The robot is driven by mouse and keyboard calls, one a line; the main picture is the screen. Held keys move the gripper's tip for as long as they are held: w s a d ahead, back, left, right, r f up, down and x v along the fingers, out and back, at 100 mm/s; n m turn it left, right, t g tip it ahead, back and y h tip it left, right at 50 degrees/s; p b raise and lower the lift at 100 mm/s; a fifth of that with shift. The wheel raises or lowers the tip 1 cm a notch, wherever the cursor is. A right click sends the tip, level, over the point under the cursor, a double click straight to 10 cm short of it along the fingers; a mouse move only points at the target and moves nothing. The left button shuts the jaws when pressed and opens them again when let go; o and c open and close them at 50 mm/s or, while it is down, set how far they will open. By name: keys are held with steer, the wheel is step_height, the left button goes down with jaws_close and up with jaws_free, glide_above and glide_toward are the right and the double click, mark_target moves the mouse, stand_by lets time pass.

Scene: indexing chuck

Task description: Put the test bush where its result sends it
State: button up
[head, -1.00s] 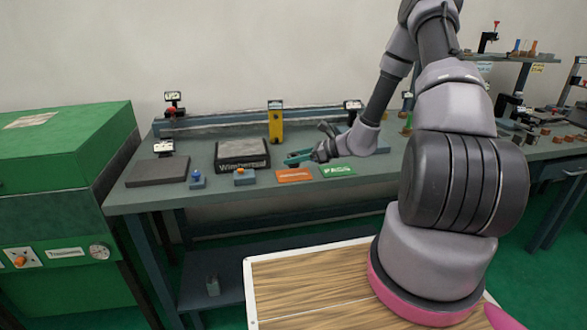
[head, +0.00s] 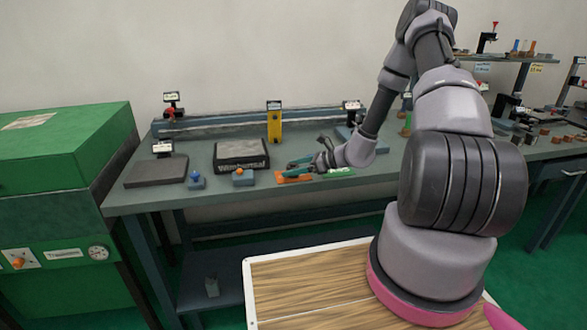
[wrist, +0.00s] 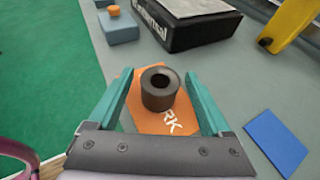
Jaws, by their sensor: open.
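The test bush (wrist: 159,90), a short dark grey ring with a bore, appears upright on the orange plate (wrist: 143,120), whose lettering is partly hidden and ends in "RK". My gripper (wrist: 157,76) is open, its teal fingers on either side of the bush with visible gaps. In the head view my gripper (head: 298,165) is low over the orange plate (head: 292,178); the bush cannot be made out there. The green plate (head: 340,172) lies just right of it, partly covered by my arm.
A dark lettered block (head: 241,154) and two small blocks with a blue knob (head: 196,180) and an orange knob (head: 242,177) stand left on the bench. A yellow upright (head: 274,126) stands behind. A blue card (wrist: 275,143) lies right of my gripper in the wrist view.

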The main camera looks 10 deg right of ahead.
steer(key=shift+r, duration=0.15)
steer(key=v, duration=1.2)
steer(key=s+a+r+n+g+h, duration=0.25)
steer(key=s+r+n, duration=0.3)
steer(key=r, duration=0.55)
steer(key=s+a+r+n+g+h, duration=0.2)
steer(key=s+a+r+n, duration=0.4)
steer(key=r, duration=0.5)
steer(key=s+d+r+n+t+h, duration=0.2)
steer(key=s+r+n, duration=0.2)
steer(key=s+r, duration=0.2)
steer(key=s+d+r+n+t+h, duration=0.2)
steer(key=s+r+n+t+h, duration=0.1)
steer(key=s+r, duration=0.4)
steer(key=shift+d+r+n, duration=0.3)
steer(key=shift+r+n, duration=0.3)
steer(key=shift+n, duration=0.15)
